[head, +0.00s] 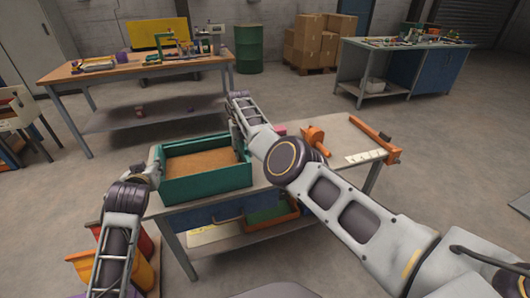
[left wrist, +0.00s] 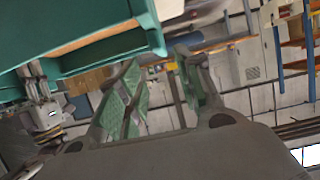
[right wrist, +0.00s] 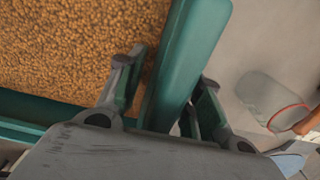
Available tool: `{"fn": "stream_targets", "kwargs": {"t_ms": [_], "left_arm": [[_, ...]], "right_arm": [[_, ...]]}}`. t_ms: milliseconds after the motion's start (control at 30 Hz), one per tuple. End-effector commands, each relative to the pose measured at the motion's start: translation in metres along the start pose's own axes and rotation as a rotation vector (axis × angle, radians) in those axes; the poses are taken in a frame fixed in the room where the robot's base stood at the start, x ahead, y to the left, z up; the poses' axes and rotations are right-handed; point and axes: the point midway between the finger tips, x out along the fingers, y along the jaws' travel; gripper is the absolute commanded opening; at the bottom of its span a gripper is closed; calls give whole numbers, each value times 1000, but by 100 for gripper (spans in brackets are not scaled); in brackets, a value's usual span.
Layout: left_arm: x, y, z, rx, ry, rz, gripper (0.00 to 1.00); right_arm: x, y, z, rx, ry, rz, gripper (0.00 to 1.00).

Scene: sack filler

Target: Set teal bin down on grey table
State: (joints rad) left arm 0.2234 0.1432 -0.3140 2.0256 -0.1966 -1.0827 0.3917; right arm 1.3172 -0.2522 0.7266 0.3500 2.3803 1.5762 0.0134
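The teal bin (head: 208,187) is full of brown grain and sits level over the left part of the grey table (head: 344,135). I see no clear gap under it. My right gripper (right wrist: 165,105) is open around the bin's side wall (right wrist: 192,65), one finger inside over the grain and one outside. A small gap shows beside the inner finger. My left gripper (head: 154,172) is by the bin's left end. In the left wrist view, its fingers (left wrist: 160,95) are apart with nothing between them, and the bin (left wrist: 80,30) is beyond them. My right arm hides part of the table.
An orange tool (head: 314,138), a white strip (head: 365,156) and an orange bar (head: 375,138) lie on the table's right part. Yellow and red bins (head: 140,262) stand at the lower left. A wooden workbench (head: 135,66) stands behind.

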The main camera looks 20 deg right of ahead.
Motion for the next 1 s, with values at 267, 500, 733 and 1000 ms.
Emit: {"fn": "stream_targets", "kwargs": {"t_ms": [267,500,733,1000], "left_arm": [[0,0,0,0,0,0,36],[0,0,0,1,0,0,36],[0,0,0,0,0,0,36],[0,0,0,0,0,0,36]], "right_arm": [[0,0,0,0,0,0,36],[-6,0,0,0,-2,0,36],[-27,1,1,0,-3,1,36],[-67,1,1,0,-2,1,36]]}}
